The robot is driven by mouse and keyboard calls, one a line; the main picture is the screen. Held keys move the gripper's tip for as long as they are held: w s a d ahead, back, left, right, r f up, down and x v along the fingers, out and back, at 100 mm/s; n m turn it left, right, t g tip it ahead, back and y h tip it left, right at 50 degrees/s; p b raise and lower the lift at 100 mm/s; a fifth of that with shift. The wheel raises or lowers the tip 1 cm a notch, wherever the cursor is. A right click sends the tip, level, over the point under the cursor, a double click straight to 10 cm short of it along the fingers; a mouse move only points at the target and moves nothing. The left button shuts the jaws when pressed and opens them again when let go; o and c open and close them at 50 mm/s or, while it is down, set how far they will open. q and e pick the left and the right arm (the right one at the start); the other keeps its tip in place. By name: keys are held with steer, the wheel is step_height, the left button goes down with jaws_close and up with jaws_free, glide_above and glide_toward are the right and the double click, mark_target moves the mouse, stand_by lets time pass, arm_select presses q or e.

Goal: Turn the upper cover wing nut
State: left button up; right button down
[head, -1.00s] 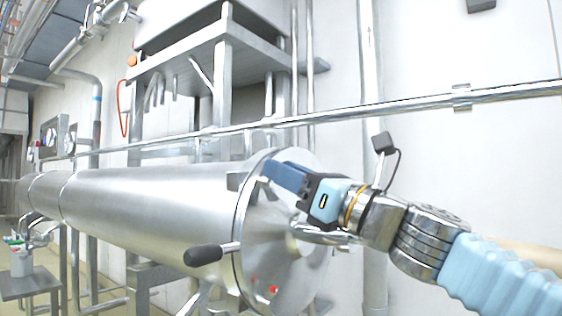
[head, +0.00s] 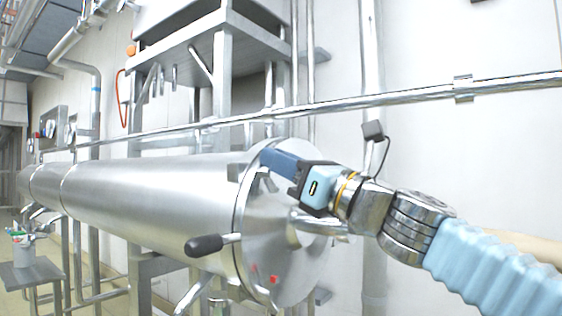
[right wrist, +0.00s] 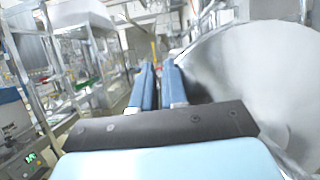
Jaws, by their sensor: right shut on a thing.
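The round steel cover (head: 285,245) closes the right end of a long horizontal steel vessel (head: 150,195). It also shows large and pale at the right of the right wrist view (right wrist: 270,80). My right gripper (head: 268,157) has its blue fingers at the upper rim of the cover. In the right wrist view its two fingers (right wrist: 160,85) lie close together with a narrow gap. It is shut on the upper cover wing nut, which the fingers hide, so its angle cannot be told. My left gripper is not in view.
A black-knobbed handle (head: 205,245) sticks out at the cover's lower left. A horizontal steel rail (head: 400,104) runs behind the arm. A steel frame (head: 220,75) stands behind the vessel. A small side table (head: 30,274) is at far left.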

steer(key=shift+s+n+g+y, duration=0.1)
steer(key=shift+n+g+y, duration=0.45)
steer(key=shift+n, duration=0.85)
steer(key=shift+s+a+n+g, duration=0.1)
steer(key=shift+a+n+g, duration=0.05)
steer(key=shift+n+g, duration=0.65)
steer(key=shift+n, duration=0.7)
steer(key=shift+s+a+f+n+g+y+p, duration=0.1)
steer(key=shift+n+g, duration=0.4)
steer(key=shift+n, duration=0.45)
steer(key=shift+s+a+f+n+g+y+p, duration=0.15)
steer(key=shift+n+g, duration=0.3)
steer(key=shift+n, duration=0.45)
steer(key=shift+n+g+y+p, duration=0.1)
steer(key=shift+n+g, duration=0.4)
steer(key=shift+n, duration=0.45)
steer(key=shift+s+a+f+n+g+h+p, duration=0.1)
steer(key=shift+f+n+g+h+p, duration=0.3)
steer(key=shift+n, duration=1.55)
steer(key=shift+s+f+n+g+h+p, duration=0.15)
steer(key=shift+n+g+h+p, duration=0.55)
steer(key=shift+n, duration=1.2)
steer(key=shift+a+f+n+g+h+p, duration=0.1)
steer(key=shift+f+n+g+h+p, duration=0.4)
steer(key=shift+n, duration=1.45)
steer(key=shift+r, duration=0.25)
